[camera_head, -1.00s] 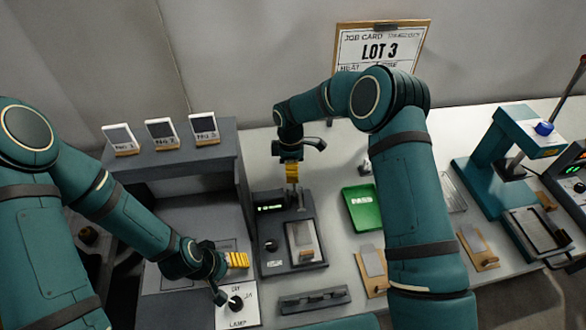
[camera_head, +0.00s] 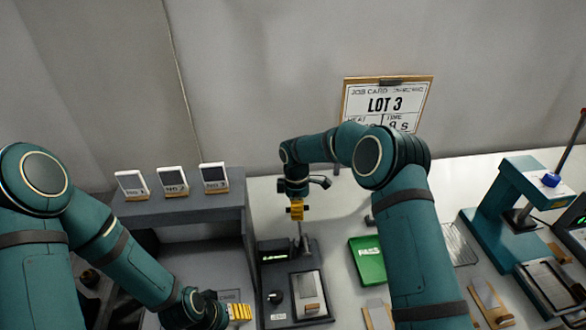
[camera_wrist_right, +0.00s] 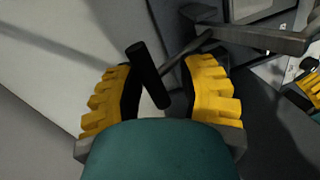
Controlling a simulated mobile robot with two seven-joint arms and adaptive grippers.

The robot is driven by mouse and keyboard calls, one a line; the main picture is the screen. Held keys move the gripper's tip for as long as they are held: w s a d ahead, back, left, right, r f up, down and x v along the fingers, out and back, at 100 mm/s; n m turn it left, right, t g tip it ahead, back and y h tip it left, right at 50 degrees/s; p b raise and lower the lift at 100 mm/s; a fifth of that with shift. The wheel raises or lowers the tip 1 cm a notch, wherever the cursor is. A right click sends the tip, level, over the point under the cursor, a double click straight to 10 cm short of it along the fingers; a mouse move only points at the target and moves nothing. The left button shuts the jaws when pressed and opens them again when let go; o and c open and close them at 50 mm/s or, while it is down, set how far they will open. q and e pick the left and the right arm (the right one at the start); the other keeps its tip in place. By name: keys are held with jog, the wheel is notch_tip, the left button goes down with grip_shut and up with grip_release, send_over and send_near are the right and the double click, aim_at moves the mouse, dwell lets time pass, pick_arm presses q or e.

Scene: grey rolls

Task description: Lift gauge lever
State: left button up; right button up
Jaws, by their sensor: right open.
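The gauge (camera_head: 275,283) is a dark grey block with a green-lit display, standing on the table in the head view. Its thin metal lever (camera_head: 304,243) rises at its back. My right gripper (camera_head: 297,210) is right above the lever. In the right wrist view, the lever's black handle (camera_wrist_right: 148,75) lies tilted between the open yellow fingers of that gripper (camera_wrist_right: 160,100), with gaps beside it. My left gripper (camera_head: 239,312) is low, left of the gauge, with its yellow fingers partly seen; its opening is unclear.
Several small framed cards (camera_head: 173,181) stand on a grey shelf (camera_head: 180,210) at left. A teal press (camera_head: 495,220) stands further right. A job card (camera_head: 385,103) reading LOT 3 is on the wall.

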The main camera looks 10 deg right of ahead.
pick_arm(q)
jog(key=shift+r+p, duration=1.35)
jog(key=shift+r, duration=0.05)
jog(key=shift+r+p, duration=1.05)
jog(key=shift+p, duration=0.05)
pick_arm(e)
jog(key=w+r, duration=0.8)
jog(key=w, duration=0.1)
jog(key=shift+a+r, duration=0.2)
jog(key=shift+r, duration=0.1)
